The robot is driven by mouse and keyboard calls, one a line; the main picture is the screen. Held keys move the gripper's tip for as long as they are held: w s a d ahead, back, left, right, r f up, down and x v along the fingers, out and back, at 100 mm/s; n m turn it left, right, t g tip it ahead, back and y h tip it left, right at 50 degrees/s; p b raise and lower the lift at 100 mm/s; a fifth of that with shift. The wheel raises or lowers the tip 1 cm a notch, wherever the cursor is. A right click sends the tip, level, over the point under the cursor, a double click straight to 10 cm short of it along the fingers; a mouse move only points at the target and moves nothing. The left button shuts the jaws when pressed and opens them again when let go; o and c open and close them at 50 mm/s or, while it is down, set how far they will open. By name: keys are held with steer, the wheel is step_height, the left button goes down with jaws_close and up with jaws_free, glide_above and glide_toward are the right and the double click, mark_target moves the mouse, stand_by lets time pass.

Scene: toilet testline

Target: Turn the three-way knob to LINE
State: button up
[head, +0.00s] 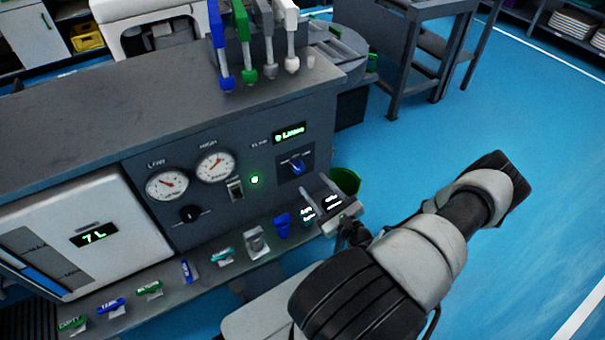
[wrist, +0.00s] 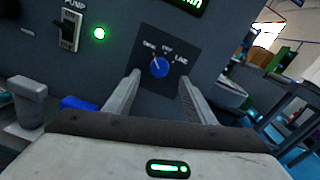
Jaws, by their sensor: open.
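The three-way knob (head: 297,167) is blue and sits on a dark square plate on the grey panel's right part. In the wrist view the knob (wrist: 160,67) is between and beyond my fingertips, with the LINE label at the right of its plate. Its pale pointer mark seems to lean up and left, away from LINE. My gripper (head: 318,198) is open and empty in front of the panel, below and right of the knob. In the wrist view my gripper (wrist: 160,75) has a finger on each side of the knob, apart from it.
A lit green display (head: 289,134) is above the knob. A green lamp (head: 255,180), a pump switch (head: 236,190) and two gauges (head: 215,166) are to its left. Blue and grey handles (head: 282,225) stick out below. A green bin (head: 345,180) is at the right; open blue floor lies beyond.

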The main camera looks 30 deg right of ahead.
mark_target(300, 169)
steer(key=w+b, duration=0.1)
steer(key=w, duration=0.7)
steer(key=shift+c, duration=0.4)
steer(key=c, duration=1)
steer(key=shift+o, duration=0.2)
